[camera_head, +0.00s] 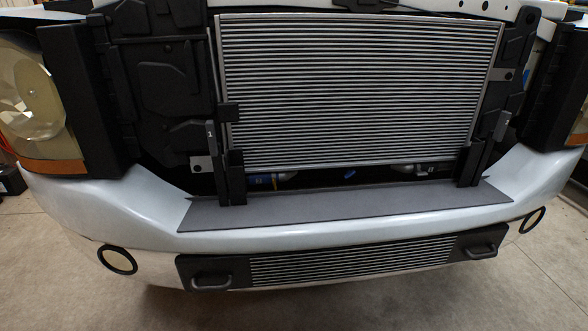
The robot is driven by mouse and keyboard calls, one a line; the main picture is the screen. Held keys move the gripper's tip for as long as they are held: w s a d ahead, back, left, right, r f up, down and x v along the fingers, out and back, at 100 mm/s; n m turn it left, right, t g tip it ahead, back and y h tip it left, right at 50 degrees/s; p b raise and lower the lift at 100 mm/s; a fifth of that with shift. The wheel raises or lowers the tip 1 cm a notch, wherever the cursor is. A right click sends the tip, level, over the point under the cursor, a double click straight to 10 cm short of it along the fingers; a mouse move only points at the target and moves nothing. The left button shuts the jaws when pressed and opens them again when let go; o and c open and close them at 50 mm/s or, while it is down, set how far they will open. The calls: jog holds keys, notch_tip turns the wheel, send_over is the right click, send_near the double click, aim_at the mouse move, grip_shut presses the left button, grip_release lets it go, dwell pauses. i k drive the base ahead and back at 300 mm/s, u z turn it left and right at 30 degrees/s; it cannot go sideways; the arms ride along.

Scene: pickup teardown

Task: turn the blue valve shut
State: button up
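Two small blue parts show in the dark gap below the radiator. One blue part (262,181) is at the left, beside the black upright bracket, with a pale rounded piece against its right side. A smaller blue piece (350,173) is near the middle of the gap, just under the radiator's lower edge. Both are partly hidden, and I cannot tell which is the valve or how it is turned. My gripper is not in view.
The finned radiator (360,90) fills the upper middle. Black brackets (231,178) flank the gap, and a grey shelf (350,206) lies in front. The white bumper (150,205) spans the front. A headlight (30,95) is at left. Concrete floor (60,270) is clear.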

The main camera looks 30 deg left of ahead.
aim_at(349, 173)
jog(key=u, duration=0.4)
jog(key=i, duration=1.1)
jog(key=z, duration=0.15)
